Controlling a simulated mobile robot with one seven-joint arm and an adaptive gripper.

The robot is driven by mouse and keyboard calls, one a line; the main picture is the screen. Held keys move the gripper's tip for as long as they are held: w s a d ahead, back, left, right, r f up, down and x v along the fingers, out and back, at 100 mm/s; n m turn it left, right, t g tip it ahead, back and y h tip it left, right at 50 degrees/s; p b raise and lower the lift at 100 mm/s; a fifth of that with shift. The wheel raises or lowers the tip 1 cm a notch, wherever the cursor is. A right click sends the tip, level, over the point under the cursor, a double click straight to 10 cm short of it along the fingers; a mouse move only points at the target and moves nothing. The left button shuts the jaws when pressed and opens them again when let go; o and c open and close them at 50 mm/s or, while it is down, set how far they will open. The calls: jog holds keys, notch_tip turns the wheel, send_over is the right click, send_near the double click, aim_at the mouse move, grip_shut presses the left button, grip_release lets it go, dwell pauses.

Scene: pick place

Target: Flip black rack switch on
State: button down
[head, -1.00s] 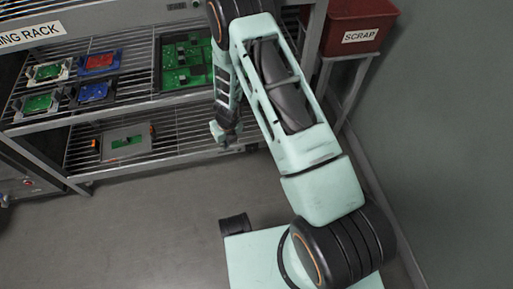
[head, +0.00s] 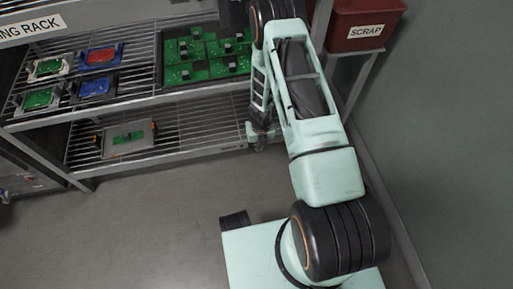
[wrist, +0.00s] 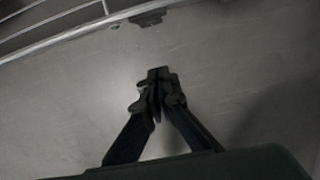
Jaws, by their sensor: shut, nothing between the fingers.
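No black rack switch can be made out with certainty in either view. The rack (head: 160,149) stands at the back left in the head view, with a label on its top edge. My gripper (wrist: 158,74) is shut and empty in the wrist view, its dark fingertips together over a grey surface. A small dark part (wrist: 147,18) shows beyond the fingertips near the upper edge; I cannot tell what it is. My arm hides part of the rack's right side in the head view.
The rack's shelf holds green boards on a dark tray (head: 163,88), and red (head: 100,56), blue (head: 95,88) and green boards in holders. A grey unit (head: 127,139) sits on the lower shelf. A red SCRAP bin (head: 363,20) stands right. The floor in front is clear.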

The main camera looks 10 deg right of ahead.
jog(key=w+f+b, duration=0.5)
jog(key=f, duration=0.5)
